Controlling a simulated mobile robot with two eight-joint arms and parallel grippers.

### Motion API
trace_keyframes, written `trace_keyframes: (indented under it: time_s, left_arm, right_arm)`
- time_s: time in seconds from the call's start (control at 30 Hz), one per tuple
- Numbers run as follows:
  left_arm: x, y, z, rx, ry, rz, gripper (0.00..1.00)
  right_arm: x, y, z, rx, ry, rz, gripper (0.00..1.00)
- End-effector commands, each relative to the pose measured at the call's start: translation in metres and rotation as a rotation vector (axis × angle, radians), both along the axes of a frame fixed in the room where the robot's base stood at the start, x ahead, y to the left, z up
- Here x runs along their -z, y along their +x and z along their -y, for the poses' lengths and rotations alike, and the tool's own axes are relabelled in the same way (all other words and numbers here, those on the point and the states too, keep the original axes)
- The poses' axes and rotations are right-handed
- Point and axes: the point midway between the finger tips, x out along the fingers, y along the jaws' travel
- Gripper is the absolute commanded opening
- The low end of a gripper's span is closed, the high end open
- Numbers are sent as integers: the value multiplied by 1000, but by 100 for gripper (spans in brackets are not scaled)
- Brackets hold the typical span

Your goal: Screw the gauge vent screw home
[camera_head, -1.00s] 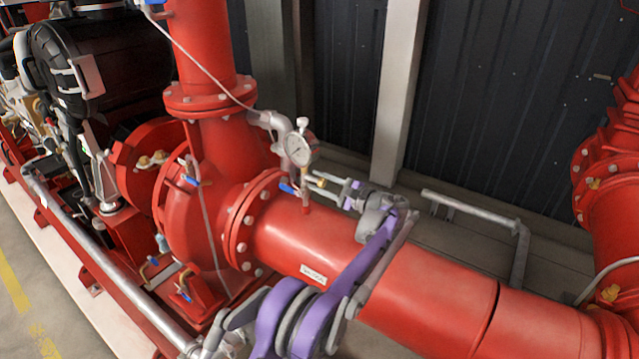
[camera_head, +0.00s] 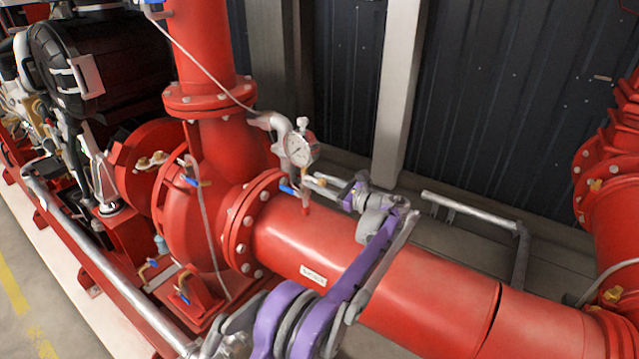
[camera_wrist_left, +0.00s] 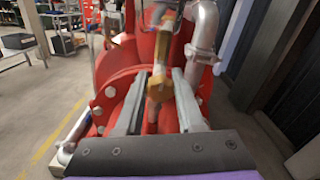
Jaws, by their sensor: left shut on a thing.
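The brass vent screw (camera_wrist_left: 158,88) sits on the gauge fitting and points toward the camera in the left wrist view. My left gripper (camera_head: 314,180) reaches in from the right at the gauge stem, just above the red pipe. Its two fingers (camera_wrist_left: 161,80) lie on either side of the screw and are shut on it. In the head view the fingers hide the screw. A blue valve handle (camera_head: 289,189) is close to the left of the fingertips. My right gripper is not in view.
The large red pipe (camera_head: 400,270) runs below my arm to the right. A grey pipe rail (camera_head: 470,212) runs along the wall to the right.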

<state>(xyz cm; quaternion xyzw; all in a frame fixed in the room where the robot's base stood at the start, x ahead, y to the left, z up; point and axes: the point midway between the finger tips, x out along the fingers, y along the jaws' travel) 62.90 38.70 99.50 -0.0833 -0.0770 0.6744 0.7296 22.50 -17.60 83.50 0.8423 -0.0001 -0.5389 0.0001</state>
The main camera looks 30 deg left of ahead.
Motion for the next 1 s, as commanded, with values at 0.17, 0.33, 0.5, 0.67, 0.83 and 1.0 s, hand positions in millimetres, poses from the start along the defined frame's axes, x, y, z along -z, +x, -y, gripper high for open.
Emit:
trace_keyframes:
  time_s: [0.17,0.33,0.5,0.67,0.83,1.0]
  left_arm:
    - [0,0,0,0,0,-18,0]
    - [0,0,0,0,1,-20,0]
    - [0,0,0,0,1,-20,0]
    - [0,0,0,0,1,-19,64]
    - [0,0,0,0,1,-18,68]
    - [0,0,2,0,1,-18,68]
  right_arm:
    - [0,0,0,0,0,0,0]
    - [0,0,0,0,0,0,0]
    - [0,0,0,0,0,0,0]
    - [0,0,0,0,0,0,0]
    - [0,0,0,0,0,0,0]
    - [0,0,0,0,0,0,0]
